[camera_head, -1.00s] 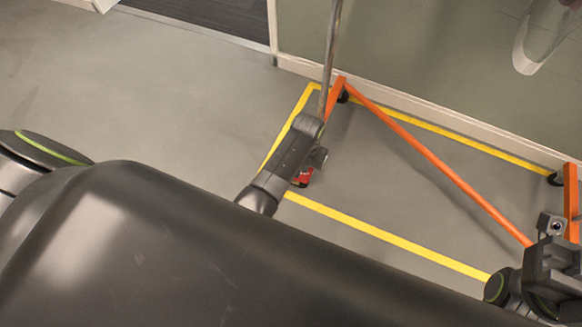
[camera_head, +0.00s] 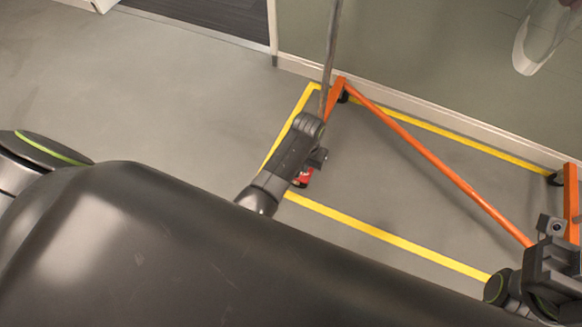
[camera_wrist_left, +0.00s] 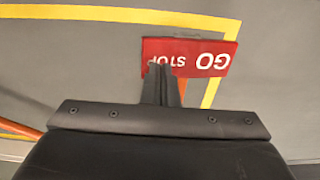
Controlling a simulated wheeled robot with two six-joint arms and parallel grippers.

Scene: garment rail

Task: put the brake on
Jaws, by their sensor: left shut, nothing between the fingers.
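The brake pedal is a red plate (camera_wrist_left: 208,60) lettered GO and STOP, seen upside down in the left wrist view. In the head view its red end (camera_head: 304,176) shows beside my left arm, which hides part of it. My left gripper (camera_wrist_left: 161,72) is shut and empty. Its fingertips overlap the STOP end of the plate in the left wrist view; I cannot tell whether they touch it. The orange garment rail base (camera_head: 430,157) stands on the floor. My right gripper (camera_head: 553,268) is partly in view at the right edge, and its jaws cannot be made out.
Yellow floor tape (camera_head: 385,236) outlines a bay around the rail base. A steel upright (camera_head: 331,55) rises close to my left arm. Dark castors (camera_head: 343,97) sit under the rail near the wall (camera_head: 400,50). The floor at left is clear.

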